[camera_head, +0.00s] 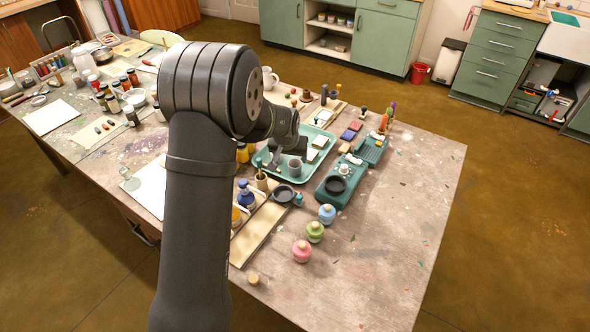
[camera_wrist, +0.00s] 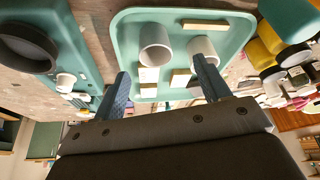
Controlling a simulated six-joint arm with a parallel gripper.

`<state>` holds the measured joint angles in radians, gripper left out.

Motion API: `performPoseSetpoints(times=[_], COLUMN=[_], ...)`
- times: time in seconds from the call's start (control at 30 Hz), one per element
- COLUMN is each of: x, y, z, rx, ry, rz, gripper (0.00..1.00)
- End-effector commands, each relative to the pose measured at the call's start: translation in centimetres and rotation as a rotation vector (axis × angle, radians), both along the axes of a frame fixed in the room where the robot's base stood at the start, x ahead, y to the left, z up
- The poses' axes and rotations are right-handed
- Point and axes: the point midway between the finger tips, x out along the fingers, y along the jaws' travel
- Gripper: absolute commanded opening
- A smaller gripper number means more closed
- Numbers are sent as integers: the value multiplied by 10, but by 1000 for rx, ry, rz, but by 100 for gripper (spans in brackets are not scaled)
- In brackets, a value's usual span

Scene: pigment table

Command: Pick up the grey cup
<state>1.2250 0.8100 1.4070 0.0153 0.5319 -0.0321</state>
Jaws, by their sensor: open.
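A grey cup (camera_head: 295,168) stands on the green tray (camera_head: 263,163), near its right side in the head view. My gripper (camera_head: 287,158) is above the tray, close to the grey cup. In the wrist view my gripper (camera_wrist: 160,68) is open, with nothing between its fingers; contact with the cup does not show.
Small pale blocks (camera_wrist: 180,78) lie on the tray. A teal box with a black dish (camera_head: 336,184) stands right of the tray. Yellow jars (camera_wrist: 262,58) stand at its other side. Pink (camera_head: 302,250), green and blue jars stand in front. The table's right end is mostly clear.

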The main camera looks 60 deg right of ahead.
Motion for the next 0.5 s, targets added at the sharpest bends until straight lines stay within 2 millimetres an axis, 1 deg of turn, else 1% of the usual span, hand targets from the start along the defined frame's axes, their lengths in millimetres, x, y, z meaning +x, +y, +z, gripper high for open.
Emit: performPoseSetpoints(times=[0.03,0.1,0.37,0.5], x=[1,2,2,1], y=[-2,-5,-12,-23], z=[-7,-13,-28,-45], rx=[2,1,1,2], ry=[1,0,0,0], rz=[0,0,-1,-1], gripper=[69,69,69,69])
